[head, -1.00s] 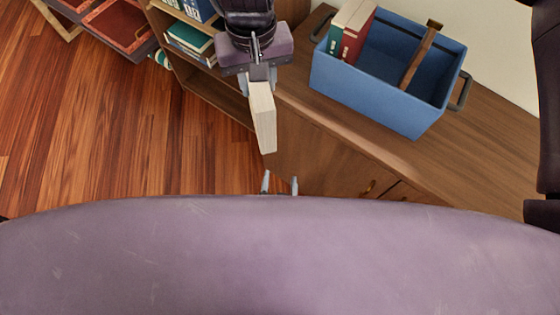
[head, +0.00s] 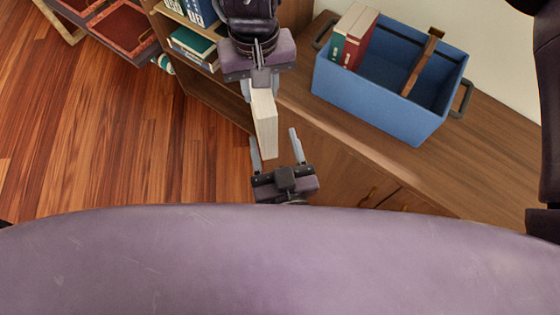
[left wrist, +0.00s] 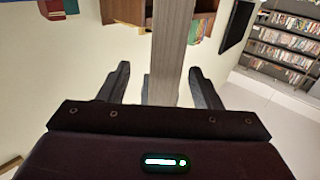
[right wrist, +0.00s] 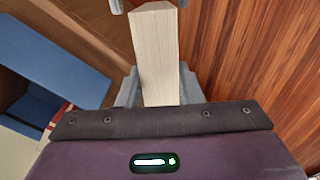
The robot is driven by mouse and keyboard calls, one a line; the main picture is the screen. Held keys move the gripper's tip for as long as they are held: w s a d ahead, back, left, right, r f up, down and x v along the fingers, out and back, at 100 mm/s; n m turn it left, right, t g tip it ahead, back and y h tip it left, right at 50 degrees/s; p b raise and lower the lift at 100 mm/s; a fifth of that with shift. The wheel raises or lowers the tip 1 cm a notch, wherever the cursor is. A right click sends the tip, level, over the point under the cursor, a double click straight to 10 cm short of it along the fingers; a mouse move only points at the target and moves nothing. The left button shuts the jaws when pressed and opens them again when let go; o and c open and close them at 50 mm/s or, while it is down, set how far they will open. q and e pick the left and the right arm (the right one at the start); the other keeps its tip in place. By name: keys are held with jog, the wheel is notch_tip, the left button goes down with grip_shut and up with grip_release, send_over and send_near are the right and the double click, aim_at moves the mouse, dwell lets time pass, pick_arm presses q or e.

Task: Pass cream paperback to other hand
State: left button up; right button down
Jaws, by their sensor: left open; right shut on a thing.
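The cream paperback (head: 265,122) is in the middle of the head view, its pale page edges showing. My right gripper (head: 262,84) is shut on its upper end. The book also stands out from the right gripper in the right wrist view (right wrist: 157,55). My left gripper (head: 276,148) is below it in the head view, open, with its fingertips on either side of the book's lower end. In the left wrist view the book (left wrist: 172,45) reaches in between the left fingers (left wrist: 160,82). I cannot tell whether the fingers touch it.
A blue crate (head: 380,112) with a wooden handle stands on the wooden cabinet top (head: 490,165) at right. It holds a red book (head: 359,45) and a green book (head: 337,48). Shelves with books (head: 193,42) are at upper left. Open wooden floor (head: 100,150) lies at left.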

pick_arm(q)
jog(key=x, duration=0.6)
jog(key=shift+w, duration=0.3)
jog(key=shift+a, duration=0.1)
grip_shut()
pick_arm(e)
jog(key=shift+a, duration=0.15)
jog(key=c, duration=1.3)
grip_release()
pick_arm(q)
jog(key=shift+r, duration=0.1)
pick_arm(e)
jog(key=o, duration=0.4)
jog(key=shift+r, duration=0.1)
